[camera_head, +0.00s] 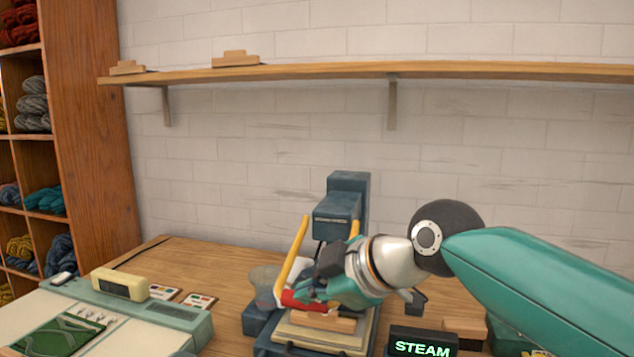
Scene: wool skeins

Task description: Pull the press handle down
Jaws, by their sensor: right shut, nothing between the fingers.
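The press (346,192) is a dark blue column and head on the wooden table. Its handle has two yellow side arms (293,255) and a red grip (303,301). The yellow arms slope down toward the front, and the red grip is low, just above the press's pale bed (320,335). My right gripper (318,291) is shut and empty, with its fingers at the red grip. It overlaps the grip and hides its right part; I cannot tell whether it touches. My left gripper is not in view.
A black box with a lit STEAM sign (422,344) stands right of the press. A knitting machine (180,318) with green fabric lies left. Cards (198,300) lie behind it. A wooden shelf (420,72) crosses the wall, and a wool rack (95,140) stands left.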

